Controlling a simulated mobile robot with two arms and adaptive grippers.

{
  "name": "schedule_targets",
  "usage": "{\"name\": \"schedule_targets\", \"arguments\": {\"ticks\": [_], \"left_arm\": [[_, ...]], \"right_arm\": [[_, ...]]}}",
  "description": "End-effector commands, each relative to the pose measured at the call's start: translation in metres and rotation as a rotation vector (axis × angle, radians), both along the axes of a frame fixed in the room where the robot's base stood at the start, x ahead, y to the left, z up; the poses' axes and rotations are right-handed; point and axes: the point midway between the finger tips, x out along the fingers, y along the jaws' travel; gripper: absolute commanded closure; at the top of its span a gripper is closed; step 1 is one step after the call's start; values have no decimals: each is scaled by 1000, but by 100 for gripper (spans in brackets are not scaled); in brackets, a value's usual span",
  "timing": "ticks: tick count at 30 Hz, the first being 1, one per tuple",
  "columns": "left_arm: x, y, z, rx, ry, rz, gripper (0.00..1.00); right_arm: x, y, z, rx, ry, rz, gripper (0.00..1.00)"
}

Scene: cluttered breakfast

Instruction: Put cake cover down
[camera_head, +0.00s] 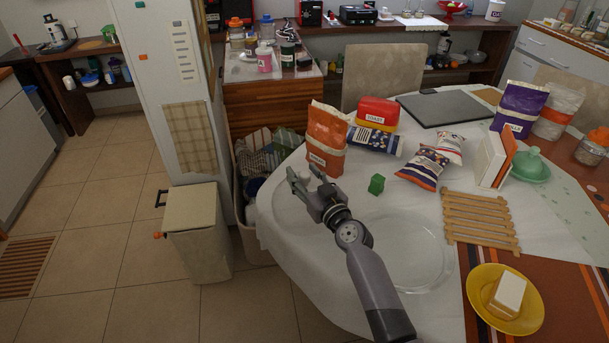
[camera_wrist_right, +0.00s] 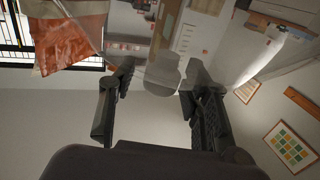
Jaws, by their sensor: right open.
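A large clear round glass piece (camera_head: 440,245), apparently the cake cover or its plate, is on the white tablecloth, right of my right forearm, which hides part of it. My right gripper (camera_head: 304,177) is at the table's left edge, beside the orange bag, with its fingers apart. A faint clear round shape shows on the cloth below it; I cannot tell whether this is a separate glass piece. In the right wrist view, a clear knob-like shape (camera_wrist_right: 163,72) shows between or beyond the open fingertips (camera_wrist_right: 157,84); contact is unclear. My left gripper is not in view.
An orange bag (camera_head: 327,140) stands behind my right gripper, and a small green object (camera_head: 376,184) lies to its right. A wooden trivet (camera_head: 478,220), a yellow plate (camera_head: 478,290) with a block and several packages crowd the table. A bin (camera_head: 197,230) stands left.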

Motion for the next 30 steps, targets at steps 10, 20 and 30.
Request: {"name": "schedule_targets", "arguments": {"ticks": [10, 20, 30], "left_arm": [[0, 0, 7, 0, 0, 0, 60], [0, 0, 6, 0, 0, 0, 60], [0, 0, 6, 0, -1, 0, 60]], "right_arm": [[-26, -12, 3, -3, 1, -1, 56], [-65, -30, 3, -1, 0, 1, 56], [-68, -31, 3, 0, 0, 0, 55]]}}
